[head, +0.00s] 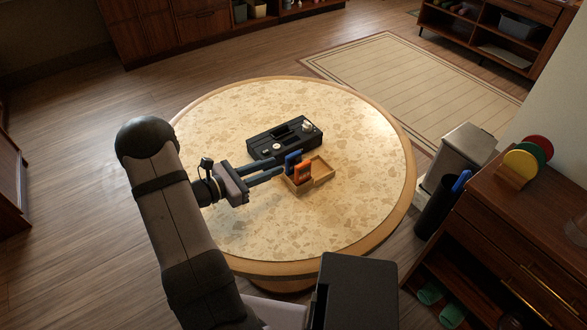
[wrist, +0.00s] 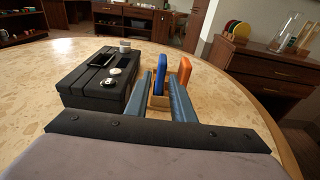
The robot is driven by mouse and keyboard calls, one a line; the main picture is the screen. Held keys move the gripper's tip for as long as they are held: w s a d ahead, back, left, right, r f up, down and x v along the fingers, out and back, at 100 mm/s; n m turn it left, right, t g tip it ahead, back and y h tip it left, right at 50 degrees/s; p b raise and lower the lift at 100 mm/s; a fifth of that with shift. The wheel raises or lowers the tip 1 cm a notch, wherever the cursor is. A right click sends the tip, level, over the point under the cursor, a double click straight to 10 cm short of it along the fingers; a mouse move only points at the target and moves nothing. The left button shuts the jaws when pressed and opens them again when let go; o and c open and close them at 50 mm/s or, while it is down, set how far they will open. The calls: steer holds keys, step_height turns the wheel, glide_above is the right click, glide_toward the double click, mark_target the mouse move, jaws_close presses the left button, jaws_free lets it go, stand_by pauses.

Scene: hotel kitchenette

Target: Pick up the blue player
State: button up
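The blue player (head: 292,159) is a small upright blue piece in a shallow wooden box on the round table. In the wrist view the blue player (wrist: 161,74) appears between the tips of my two fingers. My gripper (head: 282,167) reaches in from the left, low over the table, with its fingers apart. I cannot tell whether either finger touches the blue player. An orange player (head: 304,172) of similar shape stands beside it; it also shows in the wrist view (wrist: 184,70), just right of the right finger.
The wooden box (head: 322,172) has an empty-looking compartment on its right. A black case (head: 270,146) with white round parts lies just behind the gripper and box. The rest of the stone-topped table (head: 345,130) is clear. A cabinet (head: 515,205) stands to the right.

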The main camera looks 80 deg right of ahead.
mark_target(301, 157)
steer(key=shift+p+x, duration=0.8)
steer(key=shift+x, duration=2.65)
steer(key=shift+s+d+p, duration=0.35)
steer(key=shift+s, duration=0.15)
steer(key=shift+p+x, duration=0.55)
steer(key=shift+x, duration=1.45)
jaws_close()
